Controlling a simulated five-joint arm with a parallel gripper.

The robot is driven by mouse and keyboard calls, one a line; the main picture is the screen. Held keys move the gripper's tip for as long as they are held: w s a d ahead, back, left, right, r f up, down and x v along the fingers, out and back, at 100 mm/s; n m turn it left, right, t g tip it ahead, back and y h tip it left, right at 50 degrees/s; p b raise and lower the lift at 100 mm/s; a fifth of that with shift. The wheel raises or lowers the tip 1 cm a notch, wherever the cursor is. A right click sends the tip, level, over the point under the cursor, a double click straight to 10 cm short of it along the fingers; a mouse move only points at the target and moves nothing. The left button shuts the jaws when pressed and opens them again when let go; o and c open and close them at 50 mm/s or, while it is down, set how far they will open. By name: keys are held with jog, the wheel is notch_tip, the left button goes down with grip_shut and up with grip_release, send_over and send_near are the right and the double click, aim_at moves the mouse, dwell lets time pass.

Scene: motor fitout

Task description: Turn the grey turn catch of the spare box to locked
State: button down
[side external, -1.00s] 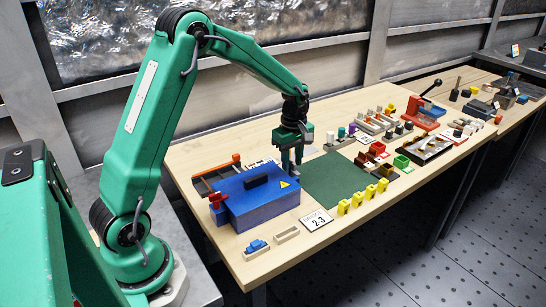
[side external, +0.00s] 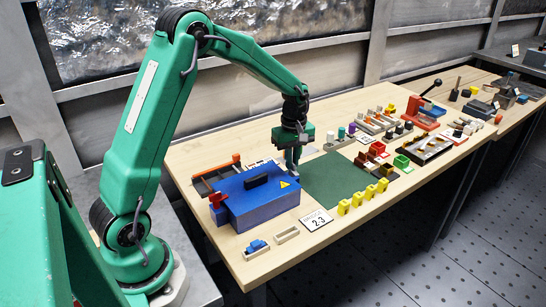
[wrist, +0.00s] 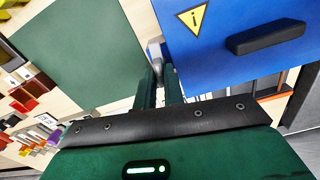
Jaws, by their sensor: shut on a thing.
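The blue spare box (side external: 262,207) stands on the near left of the bench, with a black handle and a yellow warning triangle on its lid. It also shows in the wrist view (wrist: 230,65). My gripper (side external: 293,165) points down at the box's far right corner. In the wrist view my fingers (wrist: 161,75) are shut on the grey turn catch (wrist: 155,48), beside the box's edge. The fingers hide part of the catch, so its exact angle is unclear. In the side view I cannot make out the catch behind the box and fingers.
A green mat (side external: 335,180) lies clear just right of the box. A red clamp (side external: 217,198) sits at the box's left end. Small coloured trays (side external: 378,150) lie beyond the mat.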

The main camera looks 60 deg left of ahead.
jog(key=m, duration=0.7)
jog(key=shift+m, duration=0.4)
jog(key=m, duration=0.4)
jog(key=shift+r+m, duration=0.1)
jog(key=shift+m, duration=2)
jog(key=c, duration=1.5)
grip_release()
